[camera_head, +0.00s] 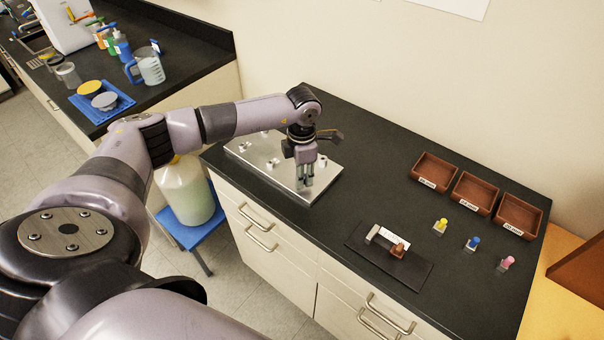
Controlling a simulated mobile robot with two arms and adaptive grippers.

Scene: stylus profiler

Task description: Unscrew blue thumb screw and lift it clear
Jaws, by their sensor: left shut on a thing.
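My left gripper (306,178) points down over the near right part of a silver metal plate (318,190) on the black bench. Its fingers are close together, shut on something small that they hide. I cannot make out a blue thumb screw there. Small pale fittings (272,163) stand on the plate. A small blue-topped piece (473,243) stands upright at the right of the bench, between a yellow-topped piece (441,225) and a pink-topped one (507,262), well away from the gripper. I cannot tell whether it is a thumb screw. My right gripper is out of view.
Several brown labelled trays (433,170) stand along the wall. A dark flat board (412,272) with a small light-and-brown device lies near the front edge. The bench between plate and trays is clear. A large jug (186,190) stands on a blue stool left of the bench.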

